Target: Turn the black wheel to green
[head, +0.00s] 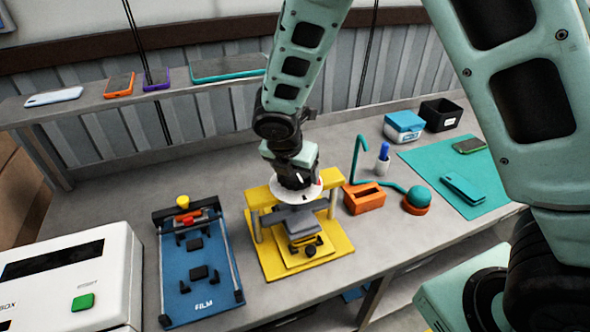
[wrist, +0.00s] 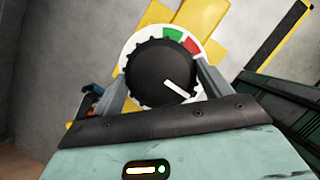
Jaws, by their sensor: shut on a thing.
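The black wheel (wrist: 150,72) is ridged and has a white pointer line. It sits on a white dial (wrist: 128,55) with a green segment (wrist: 173,34) at the top and a red segment (wrist: 191,46) right of it. The pointer aims to the lower right, away from both segments. My gripper (wrist: 162,84) is shut on the wheel, one finger on each side. In the head view my gripper (head: 297,172) is above the white dial (head: 288,193) on top of the yellow press (head: 260,195); the wheel is mostly hidden there.
A blue film fixture (head: 210,285) and a white box (head: 110,275) stand left of the press. A shelf (head: 130,100) with phones runs behind.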

